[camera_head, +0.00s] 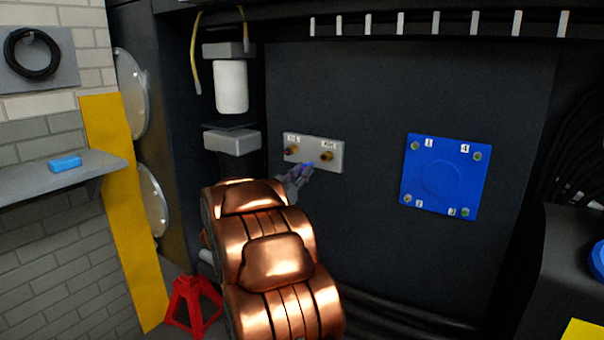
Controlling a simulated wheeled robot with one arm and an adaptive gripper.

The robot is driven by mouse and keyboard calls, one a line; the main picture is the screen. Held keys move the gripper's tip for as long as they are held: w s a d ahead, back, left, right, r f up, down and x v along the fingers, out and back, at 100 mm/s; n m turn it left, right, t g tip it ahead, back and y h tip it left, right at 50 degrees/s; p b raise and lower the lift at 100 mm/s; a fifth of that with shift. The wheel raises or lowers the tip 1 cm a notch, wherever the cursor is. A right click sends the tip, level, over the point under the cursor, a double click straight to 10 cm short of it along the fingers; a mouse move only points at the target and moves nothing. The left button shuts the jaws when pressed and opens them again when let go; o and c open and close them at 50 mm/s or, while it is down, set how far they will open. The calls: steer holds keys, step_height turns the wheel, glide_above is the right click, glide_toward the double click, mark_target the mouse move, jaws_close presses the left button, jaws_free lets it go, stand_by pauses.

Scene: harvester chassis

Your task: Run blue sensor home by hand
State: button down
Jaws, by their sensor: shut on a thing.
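My gripper (299,176) is at the end of my copper-coloured arm, left of the picture's middle. It is shut on a small blue sensor (308,165), of which only a bit shows between the fingers. The sensor's tip is close to the lower edge of the right port (327,156) on a light grey plate (307,142). I cannot tell whether the sensor touches the port. A second, reddish port (291,151) sits on the plate's left side. Both ports carry small labels that are hard to read.
A blue square cover (440,178) with numbered corner bolts is to the right on the dark panel. A white cylinder filter (231,87) is at upper left. A red stand (193,303) is on the floor. A blue block (65,164) lies on a grey shelf (30,186).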

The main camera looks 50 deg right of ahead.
steer(key=shift+p, duration=0.4)
steer(key=p, duration=0.1)
glide_toward(325, 156)
steer(key=shift+r+x, duration=0.15)
steer(key=shift+x, duration=0.75)
steer(key=shift+r+x, duration=0.15)
steer(key=shift+x, duration=0.7)
steer(key=shift+w+d+p, duration=0.15)
steer(key=shift+d+p, duration=0.5)
steer(key=shift+d, duration=0.7)
steer(key=shift+a+f, duration=0.15)
steer(key=shift+w+p, duration=0.1)
steer(key=shift+p, duration=0.25)
stand_by(0.5)
steer(key=m+g+b, duration=0.2)
steer(key=m+b, duration=0.1)
steer(key=m, duration=0.2)
steer(key=shift+w+b, duration=0.1)
steer(key=shift+b, duration=0.2)
steer(key=shift+r+m+g+y+b, duration=0.3)
steer(key=shift+m+g+b, duration=0.2)
steer(key=shift+m, duration=0.8)
